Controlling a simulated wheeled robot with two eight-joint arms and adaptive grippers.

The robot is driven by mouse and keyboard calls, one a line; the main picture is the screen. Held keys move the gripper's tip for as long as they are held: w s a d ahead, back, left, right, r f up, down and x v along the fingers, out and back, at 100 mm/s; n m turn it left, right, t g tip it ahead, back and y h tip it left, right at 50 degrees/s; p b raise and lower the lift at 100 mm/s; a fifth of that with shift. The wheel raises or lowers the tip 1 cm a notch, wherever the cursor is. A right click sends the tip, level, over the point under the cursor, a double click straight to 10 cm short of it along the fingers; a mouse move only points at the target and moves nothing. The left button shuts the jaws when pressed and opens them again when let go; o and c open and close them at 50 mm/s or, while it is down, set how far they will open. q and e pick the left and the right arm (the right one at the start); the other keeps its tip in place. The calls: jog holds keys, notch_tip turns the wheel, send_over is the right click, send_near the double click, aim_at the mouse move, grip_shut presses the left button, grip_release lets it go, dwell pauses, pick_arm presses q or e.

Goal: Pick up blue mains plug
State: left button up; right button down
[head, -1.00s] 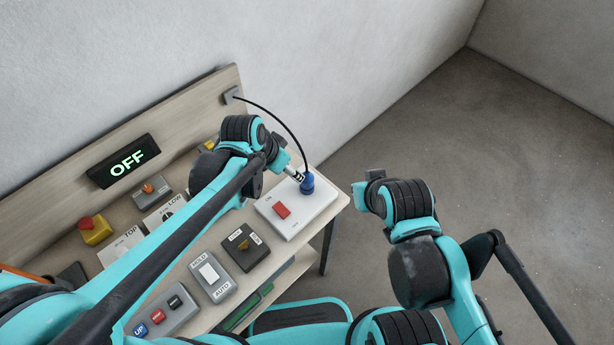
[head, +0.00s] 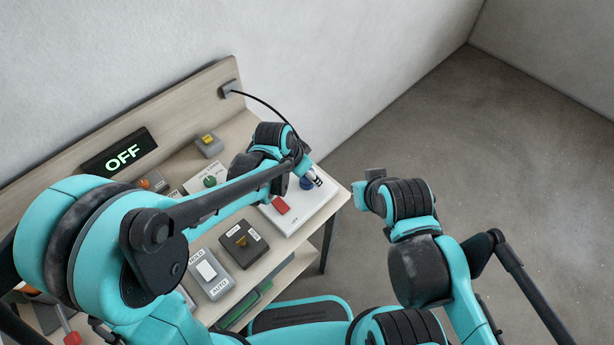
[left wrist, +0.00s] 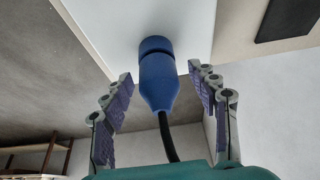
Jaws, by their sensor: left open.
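The blue mains plug (head: 306,184) stands in the white switch plate at the table's right end, partly hidden by my left gripper in the head view. In the left wrist view the plug (left wrist: 158,82) has a tapered body with a black cable, and a blue round collar (left wrist: 155,45) meets it at the white surface. My left gripper (left wrist: 160,74) is open, with one finger on each side of the plug and visible gaps to it. In the head view the left gripper (head: 316,177) is at the plug. My right gripper's fingers are hidden; its wrist is right of the table.
The white plate (head: 312,217) carries a red rocker switch (head: 280,205). The black cable (head: 262,102) runs to a grey wall box (head: 230,88) on the backboard. A display (head: 120,153) reads OFF.

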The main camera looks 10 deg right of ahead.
pick_arm(q)
jog(key=shift+s+r, duration=0.1)
jog(key=c, duration=1.3)
jog(key=shift+r, duration=0.1)
